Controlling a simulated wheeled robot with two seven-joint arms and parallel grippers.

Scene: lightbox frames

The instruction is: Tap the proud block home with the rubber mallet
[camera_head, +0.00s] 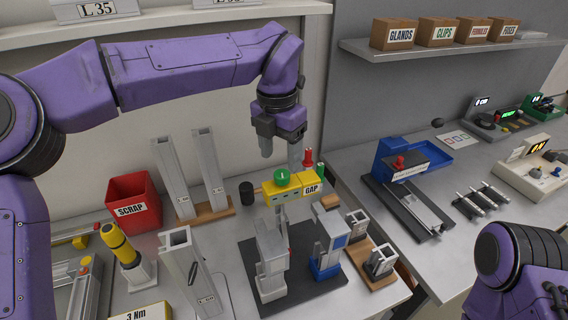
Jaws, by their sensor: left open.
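My left gripper (281,150) points down with its fingers apart and empty, above and behind a yellow box marked GAP (291,191). A black cylinder (246,193) with a short piece of wood-coloured handle beside it looks like the mallet's head; the yellow box hides the rest. Two upright fixtures, one grey (270,262) and one grey with a blue base (328,243), stand on a dark mat (299,273). I cannot tell which part is the proud block. My right arm shows at lower right, but its gripper is out of view.
A red SCRAP bin (134,203), tall grey profiles on a wooden base (204,210) and a yellow-black driver (119,245) stand to the left. A small wooden rack (370,262) is at right. A second bench holds a blue press (400,162).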

